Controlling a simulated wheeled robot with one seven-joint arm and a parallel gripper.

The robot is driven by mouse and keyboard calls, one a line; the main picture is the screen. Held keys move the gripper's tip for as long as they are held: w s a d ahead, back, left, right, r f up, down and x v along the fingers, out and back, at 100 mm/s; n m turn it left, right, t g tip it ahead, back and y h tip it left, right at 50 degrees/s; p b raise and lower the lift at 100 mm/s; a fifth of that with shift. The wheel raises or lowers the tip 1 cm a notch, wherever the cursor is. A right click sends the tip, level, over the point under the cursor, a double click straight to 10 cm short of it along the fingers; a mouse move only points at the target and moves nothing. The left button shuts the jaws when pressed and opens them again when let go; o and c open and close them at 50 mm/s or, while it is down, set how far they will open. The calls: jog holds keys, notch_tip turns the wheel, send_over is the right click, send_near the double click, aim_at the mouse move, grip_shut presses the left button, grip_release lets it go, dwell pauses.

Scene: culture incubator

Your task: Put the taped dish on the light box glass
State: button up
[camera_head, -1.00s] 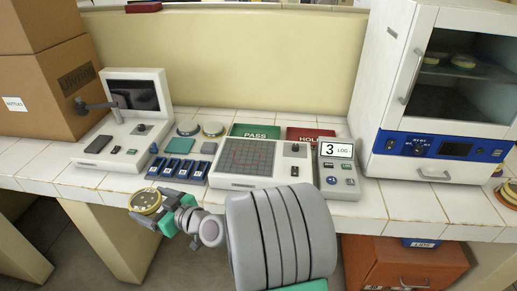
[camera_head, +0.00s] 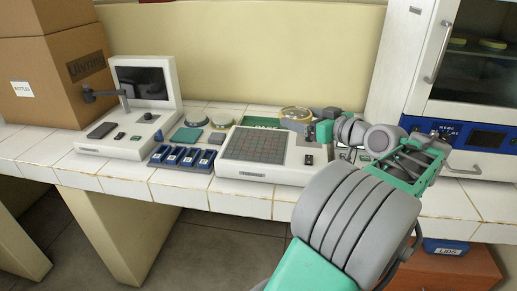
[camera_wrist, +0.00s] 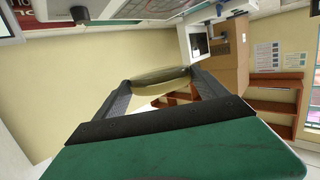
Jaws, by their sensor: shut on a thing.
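My gripper (camera_head: 309,127) is shut on a round, shallow dish (camera_head: 296,113) with a yellowish rim, held out at the end of my arm. In the head view it appears over the back right of the light box (camera_head: 227,166), a low white box with a dark gridded glass top (camera_head: 262,145). The dish looks above and apart from the glass. In the wrist view the dish (camera_wrist: 160,74) sits between the two dark fingers (camera_wrist: 162,88), seen nearly edge-on. I cannot make out its tape.
Two round dishes (camera_head: 196,118) stand behind a teal pad (camera_head: 186,135) and several blue items (camera_head: 183,156). A white station with a screen (camera_head: 145,82) is at left. The incubator (camera_head: 460,90) stands close at right. My arm hides the logger and most of the red mat.

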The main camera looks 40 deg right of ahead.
jog(key=w+a+f, duration=0.3)
jog(key=w, duration=0.5)
send_over(262, 147)
jog(key=s, duration=0.1)
notch_tip(262, 147, down, 5)
jog(key=shift+s, duration=0.15)
jog(key=shift+w+f, duration=0.25)
jog(key=shift+f, duration=0.1)
jog(key=f, duration=0.3)
jog(key=shift+w+a+f+b, duration=0.1)
jog(key=shift+w+f+b, duration=0.2)
jog(key=shift+f+b, duration=0.05)
